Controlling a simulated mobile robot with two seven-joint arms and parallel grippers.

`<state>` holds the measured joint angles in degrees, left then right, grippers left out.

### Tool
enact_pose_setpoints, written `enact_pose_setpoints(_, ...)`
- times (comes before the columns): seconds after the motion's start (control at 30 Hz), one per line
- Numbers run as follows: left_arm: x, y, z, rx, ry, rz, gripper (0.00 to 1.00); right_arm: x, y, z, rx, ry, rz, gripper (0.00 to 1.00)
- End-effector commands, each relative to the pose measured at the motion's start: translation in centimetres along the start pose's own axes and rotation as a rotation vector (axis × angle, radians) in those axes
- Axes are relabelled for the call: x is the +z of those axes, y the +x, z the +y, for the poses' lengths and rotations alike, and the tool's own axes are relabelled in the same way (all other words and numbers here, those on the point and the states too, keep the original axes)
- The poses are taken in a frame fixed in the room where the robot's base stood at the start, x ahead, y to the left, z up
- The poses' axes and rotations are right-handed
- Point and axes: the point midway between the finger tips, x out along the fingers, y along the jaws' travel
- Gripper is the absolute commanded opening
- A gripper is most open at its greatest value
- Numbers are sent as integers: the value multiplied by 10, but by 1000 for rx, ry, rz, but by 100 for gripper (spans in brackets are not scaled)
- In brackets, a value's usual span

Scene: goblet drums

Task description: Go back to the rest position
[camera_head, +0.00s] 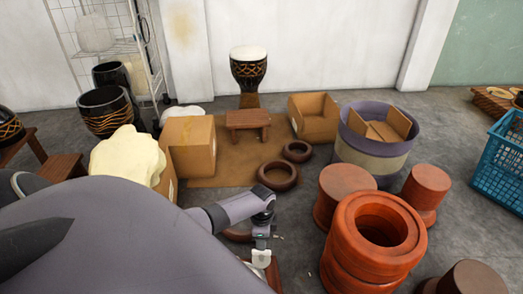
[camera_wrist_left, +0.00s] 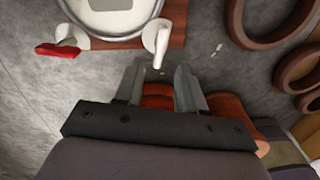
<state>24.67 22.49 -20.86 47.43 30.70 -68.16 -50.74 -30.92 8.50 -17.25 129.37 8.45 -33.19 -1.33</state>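My left gripper (camera_head: 262,246) is at the bottom middle of the head view, above the floor, left of the orange-red ring-shaped piece (camera_head: 368,282). In the left wrist view its two fingers (camera_wrist_left: 160,72) are spread apart with nothing between them. A round white-topped item (camera_wrist_left: 110,18) with white handle-like parts lies beyond the fingertips, on a brown wooden board (camera_wrist_left: 174,30). A red-handled piece (camera_wrist_left: 58,50) is beside it. My right gripper is not in either view.
A goblet drum (camera_head: 248,72) stands at the back wall behind a low wooden stool (camera_head: 248,120). Cardboard boxes (camera_head: 188,146), dark rings (camera_head: 278,176) and a purple-cream tub (camera_head: 366,158) stand around a brown mat (camera_head: 226,166). A blue crate (camera_head: 500,165) is at right.

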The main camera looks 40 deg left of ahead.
Motion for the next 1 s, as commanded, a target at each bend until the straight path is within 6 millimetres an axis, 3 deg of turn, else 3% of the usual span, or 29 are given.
enact_pose_setpoints(0.57,-6,2,5,-11,1,15,39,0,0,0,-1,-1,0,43)
enact_pose_setpoints(0.8,-42,8,47,-82,-9,138,39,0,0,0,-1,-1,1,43)
enact_pose_setpoints(1.0,-78,-4,93,-135,-53,298,39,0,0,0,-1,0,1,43)
